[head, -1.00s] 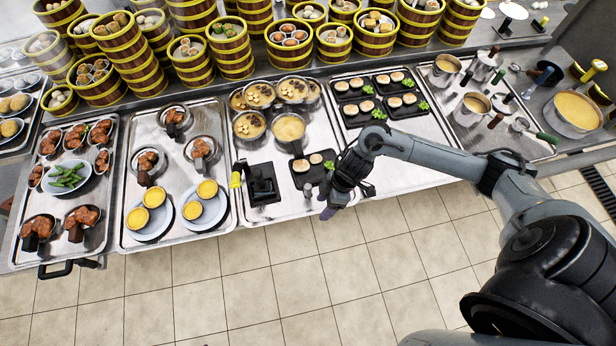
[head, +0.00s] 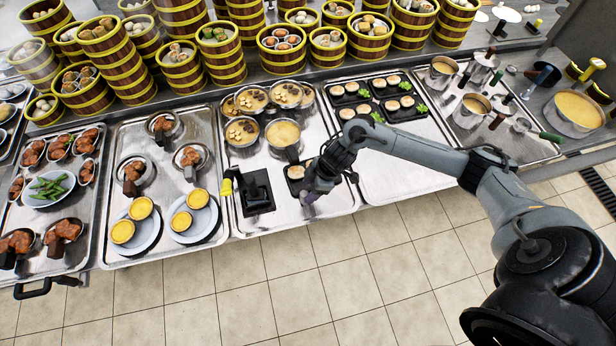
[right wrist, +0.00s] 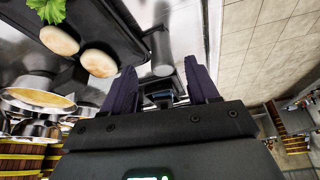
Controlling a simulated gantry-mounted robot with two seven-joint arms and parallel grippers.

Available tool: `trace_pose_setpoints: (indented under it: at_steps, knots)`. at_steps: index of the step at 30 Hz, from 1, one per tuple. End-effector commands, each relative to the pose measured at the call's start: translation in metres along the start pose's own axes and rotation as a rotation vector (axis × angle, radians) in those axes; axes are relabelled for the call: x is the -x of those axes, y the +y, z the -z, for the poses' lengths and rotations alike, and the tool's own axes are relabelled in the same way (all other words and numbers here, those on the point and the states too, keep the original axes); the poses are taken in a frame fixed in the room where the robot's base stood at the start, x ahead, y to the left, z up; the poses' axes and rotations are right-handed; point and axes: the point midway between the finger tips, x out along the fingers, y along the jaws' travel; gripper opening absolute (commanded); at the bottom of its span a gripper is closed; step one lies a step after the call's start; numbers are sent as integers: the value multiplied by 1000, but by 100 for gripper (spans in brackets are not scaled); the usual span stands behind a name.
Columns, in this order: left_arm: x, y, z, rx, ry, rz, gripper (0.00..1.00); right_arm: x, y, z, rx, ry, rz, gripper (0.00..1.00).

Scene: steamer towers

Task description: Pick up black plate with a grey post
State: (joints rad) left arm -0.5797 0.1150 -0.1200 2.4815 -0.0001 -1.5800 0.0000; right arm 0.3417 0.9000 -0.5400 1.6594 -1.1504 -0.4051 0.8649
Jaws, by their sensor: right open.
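The black plate (head: 294,171) with pale round buns stands near the front of the middle metal tray, partly hidden behind my right gripper in the head view. In the right wrist view the black plate (right wrist: 112,25) carries two buns and a green leaf, and a short grey post (right wrist: 163,52) stands at its edge. My right gripper (right wrist: 160,72) is open. The grey post appears ahead of the gap between its fingers; I cannot tell whether they touch it. In the head view the right gripper (head: 309,194) is over the tray's front. My left gripper is not in view.
A black square stand (head: 258,192) with a yellow-green piece is left of the right gripper. A pan (head: 283,134) of yellow food is behind it. Other black plates (head: 400,108) with buns stand at the back right. The tray (head: 385,178) to the right has bare metal.

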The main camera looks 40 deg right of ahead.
Motion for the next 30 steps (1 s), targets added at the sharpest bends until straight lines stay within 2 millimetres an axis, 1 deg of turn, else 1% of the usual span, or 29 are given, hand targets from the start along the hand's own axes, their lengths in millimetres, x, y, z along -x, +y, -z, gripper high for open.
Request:
trace_pose_setpoints:
  at_steps: [3, 9, 12, 19, 20, 30]
  knots:
    - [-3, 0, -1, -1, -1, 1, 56, -18, -2, 0, -1, -1, 3, 59]
    - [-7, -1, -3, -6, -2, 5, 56, -40, -2, 1, -1, 0, 2, 59]
    - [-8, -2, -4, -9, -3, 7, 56, -44, -2, 1, 0, 0, 0, 59]
    - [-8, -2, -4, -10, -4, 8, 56, -45, -2, 0, 1, -1, 0, 59]
    - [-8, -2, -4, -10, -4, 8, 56, -45, -2, 0, 0, -1, 0, 56]
    - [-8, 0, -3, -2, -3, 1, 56, -45, -2, 0, 0, -1, 0, 4]
